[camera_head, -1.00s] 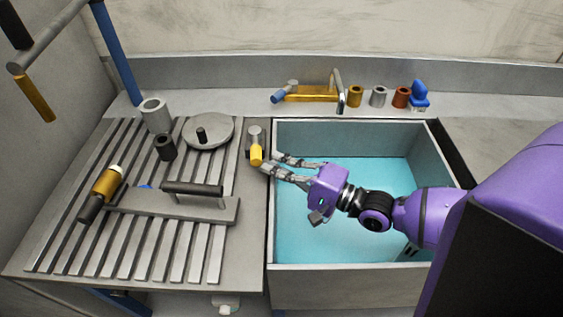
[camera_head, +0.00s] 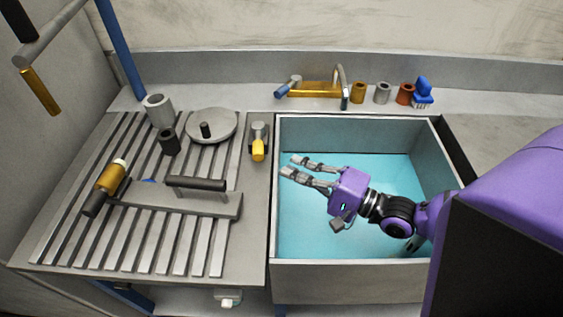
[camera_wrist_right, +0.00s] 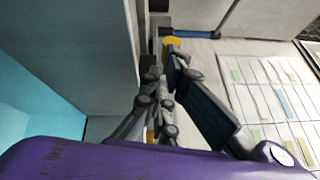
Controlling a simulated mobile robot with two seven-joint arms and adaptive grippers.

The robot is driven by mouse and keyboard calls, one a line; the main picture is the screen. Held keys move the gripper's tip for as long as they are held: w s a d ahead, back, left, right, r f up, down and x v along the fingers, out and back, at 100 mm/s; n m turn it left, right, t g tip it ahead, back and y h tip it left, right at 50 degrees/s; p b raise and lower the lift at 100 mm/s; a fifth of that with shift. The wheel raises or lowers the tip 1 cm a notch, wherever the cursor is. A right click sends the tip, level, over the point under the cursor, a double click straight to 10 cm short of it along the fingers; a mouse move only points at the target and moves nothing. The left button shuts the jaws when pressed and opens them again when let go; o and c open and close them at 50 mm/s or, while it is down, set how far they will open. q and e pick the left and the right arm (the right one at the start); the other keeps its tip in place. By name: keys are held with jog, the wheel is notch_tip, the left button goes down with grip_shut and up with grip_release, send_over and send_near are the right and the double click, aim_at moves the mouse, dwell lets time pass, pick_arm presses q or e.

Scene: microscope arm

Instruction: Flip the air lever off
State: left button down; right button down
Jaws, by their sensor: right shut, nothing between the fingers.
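The likely air lever is a small grey fitting with a yellow tip (camera_head: 258,150), on the counter strip left of the sink. Its yellow end points toward the front. My right gripper (camera_head: 288,164) is over the sink near its left wall, to the right of the lever and apart from it. It is shut with nothing held. Its fingers also show in the right wrist view (camera_wrist_right: 165,85). A yellow piece shows beyond them there, but I cannot tell whether it is the lever. My left gripper is not in view.
The sink (camera_head: 350,272) has a blue interior. A slatted drainboard (camera_head: 130,245) at left carries a handled grey bar (camera_head: 205,203), a round lid (camera_head: 222,124) and cylinders. A gold faucet (camera_head: 315,90), small cups and a blue brush (camera_head: 423,88) stand behind the sink.

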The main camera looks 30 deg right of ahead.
jog(key=v, duration=0.7)
jog(key=shift+s+d, duration=0.15)
jog(key=shift+s, duration=0.1)
